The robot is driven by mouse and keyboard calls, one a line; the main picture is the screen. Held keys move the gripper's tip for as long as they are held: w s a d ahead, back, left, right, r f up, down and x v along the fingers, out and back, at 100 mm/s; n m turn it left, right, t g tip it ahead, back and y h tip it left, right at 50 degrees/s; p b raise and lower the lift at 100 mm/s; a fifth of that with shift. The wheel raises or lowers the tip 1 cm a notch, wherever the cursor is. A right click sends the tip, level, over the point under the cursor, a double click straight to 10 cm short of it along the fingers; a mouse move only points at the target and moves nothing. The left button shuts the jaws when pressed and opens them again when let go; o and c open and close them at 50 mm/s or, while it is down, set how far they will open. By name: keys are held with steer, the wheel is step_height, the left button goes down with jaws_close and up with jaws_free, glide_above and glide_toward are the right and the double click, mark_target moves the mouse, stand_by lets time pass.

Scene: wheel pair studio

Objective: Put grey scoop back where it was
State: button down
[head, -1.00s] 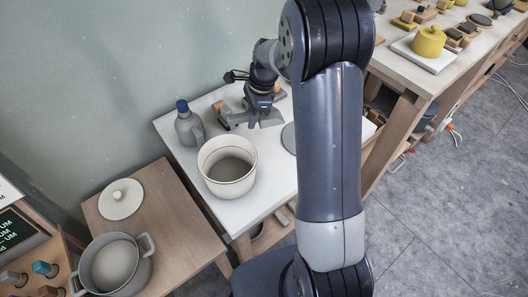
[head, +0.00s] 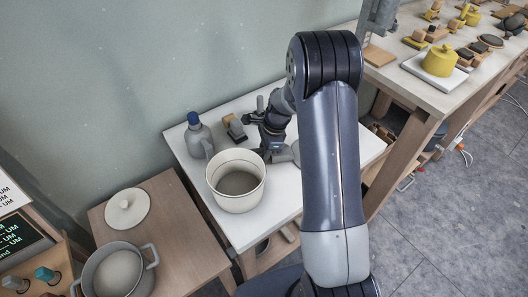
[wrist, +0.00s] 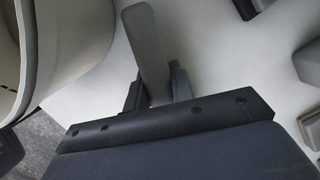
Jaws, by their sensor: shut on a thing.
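The grey scoop (wrist: 148,45) shows in the wrist view as a long, flat grey-green piece between the fingers of my gripper (wrist: 157,85). My gripper is shut on it, and the piece points away from the fingers over the white table top. In the head view my gripper (head: 272,151) is low over the white table, just right of the cream pot (head: 236,201). There the scoop cannot be told apart from the gripper and wrist. The pot's wall also fills the left of the wrist view (wrist: 62,60).
A lower wooden table at left holds a grey pot (head: 148,257) and a pale lid (head: 127,211). My arm covers the table's right part.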

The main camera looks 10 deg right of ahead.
steer(key=shift+f, duration=0.25)
steer(key=c, duration=1.2)
jaws_free()
steer(key=shift+r, duration=0.1)
steer(key=v, duration=1.2)
steer(key=shift+r, duration=0.2)
